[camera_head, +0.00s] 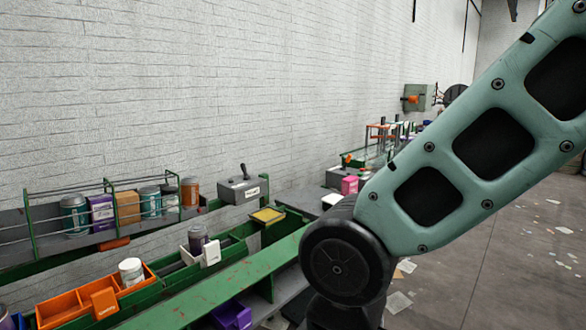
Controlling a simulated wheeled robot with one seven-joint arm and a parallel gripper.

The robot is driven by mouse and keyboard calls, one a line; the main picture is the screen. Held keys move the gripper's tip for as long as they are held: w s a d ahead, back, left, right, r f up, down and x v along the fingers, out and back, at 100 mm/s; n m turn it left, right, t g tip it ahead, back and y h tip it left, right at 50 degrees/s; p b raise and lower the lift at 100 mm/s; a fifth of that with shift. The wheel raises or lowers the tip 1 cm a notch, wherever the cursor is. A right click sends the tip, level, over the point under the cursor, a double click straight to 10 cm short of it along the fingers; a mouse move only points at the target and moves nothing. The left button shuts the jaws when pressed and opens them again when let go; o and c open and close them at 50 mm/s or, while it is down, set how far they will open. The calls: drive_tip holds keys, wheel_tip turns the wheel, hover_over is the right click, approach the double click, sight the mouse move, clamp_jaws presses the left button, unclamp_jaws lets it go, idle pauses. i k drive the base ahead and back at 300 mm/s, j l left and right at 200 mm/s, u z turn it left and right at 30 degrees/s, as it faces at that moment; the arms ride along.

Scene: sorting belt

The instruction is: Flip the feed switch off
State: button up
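A grey box with a black lever (243,170) stands on the far side of the green-framed belt, left of the picture's middle. The lever stands roughly upright, and a small white label (253,192) on the box's front is too small to read surely. I cannot tell for certain which one is the feed switch. My teal arm crosses the right side, and its black joint is at lower middle. My gripper is out of view.
A green wire rack on the left holds several tins and boxes (127,207). An orange divided tray (65,308) sits on the green belt frame (200,300). A yellow pad (267,215) lies before the lever box. A pink box (350,185) stands farther right. Papers litter the floor.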

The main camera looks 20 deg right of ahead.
sight(247, 177)
drive_tip(key=i+l+u, duration=0.25)
drive_tip(key=i+l, duration=0.6)
drive_tip(key=i, duration=0.2)
drive_tip(key=i+l+u, duration=0.25)
drive_tip(key=i+l, duration=0.75)
